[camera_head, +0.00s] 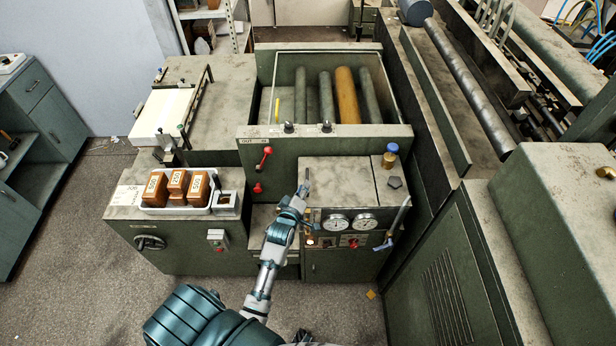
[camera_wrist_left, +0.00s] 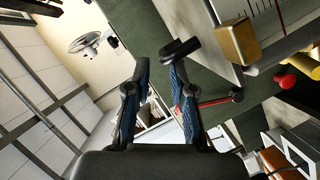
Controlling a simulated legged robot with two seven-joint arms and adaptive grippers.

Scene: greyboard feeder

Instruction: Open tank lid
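The tank top (camera_head: 337,183) is a flat grey-green panel on the cabinet right of centre, and it lies flat. I cannot tell for sure which panel is the lid. A smaller panel beside it carries a dark five-sided knob (camera_head: 394,183) and a brass fitting with a blue cap (camera_head: 390,157). My left gripper (camera_head: 303,188) is at the left edge of the tank top; contact cannot be told. My right gripper is not in view.
Two gauges (camera_head: 350,222) and a blue-handled valve (camera_head: 385,243) are on the cabinet front. A red lever (camera_head: 264,157) is on the panel to the left. Behind is an open bay with rollers (camera_head: 326,97). A white tray (camera_head: 208,208) holds brown blocks at left.

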